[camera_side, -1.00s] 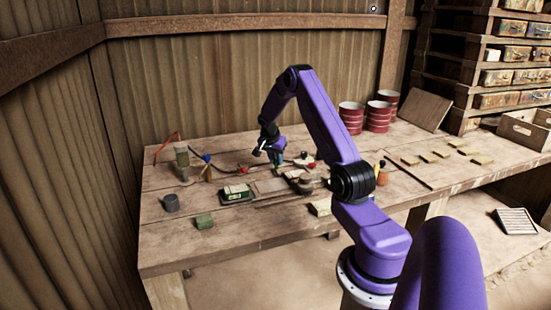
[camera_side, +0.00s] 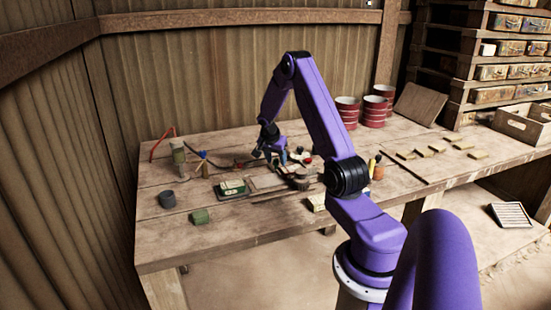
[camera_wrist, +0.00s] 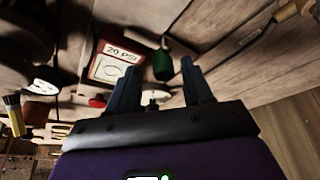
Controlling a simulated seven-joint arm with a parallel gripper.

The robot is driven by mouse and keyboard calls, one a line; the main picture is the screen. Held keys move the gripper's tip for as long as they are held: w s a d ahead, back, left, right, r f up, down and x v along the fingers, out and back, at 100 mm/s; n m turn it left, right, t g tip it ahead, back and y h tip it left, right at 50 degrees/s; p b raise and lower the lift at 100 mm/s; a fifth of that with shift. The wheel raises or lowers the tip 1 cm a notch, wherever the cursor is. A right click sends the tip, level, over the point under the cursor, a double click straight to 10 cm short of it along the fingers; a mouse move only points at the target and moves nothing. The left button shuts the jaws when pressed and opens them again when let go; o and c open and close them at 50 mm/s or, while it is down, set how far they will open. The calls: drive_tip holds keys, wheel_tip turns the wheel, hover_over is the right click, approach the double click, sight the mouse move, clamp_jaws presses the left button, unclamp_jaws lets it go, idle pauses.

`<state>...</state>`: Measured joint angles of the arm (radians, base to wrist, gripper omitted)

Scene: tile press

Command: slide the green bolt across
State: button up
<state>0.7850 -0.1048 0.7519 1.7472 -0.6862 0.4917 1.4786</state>
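The green bolt's knob (camera_wrist: 162,64) shows in the wrist view as a dark green rounded piece just past my fingertips, between them in the picture. My gripper (camera_wrist: 159,68) is open, with one blue finger on each side of the gap. I cannot tell whether either finger touches the green piece. In the side view my gripper (camera_side: 274,157) hangs low over the press fittings at the middle of the bench, and it hides the bolt there.
A red-edged "20 PSI" plate (camera_wrist: 113,62) lies beside the left finger. Red tins (camera_side: 375,110) stand behind. The bench's front left is mostly clear.

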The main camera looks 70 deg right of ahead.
drive_tip(key=shift+w+a+r, duration=0.1)
drive_tip(key=shift+a+r, duration=0.05)
drive_tip(key=shift+r, duration=0.45)
drive_tip(key=v, duration=1.6)
drive_tip(key=shift+a, duration=0.15)
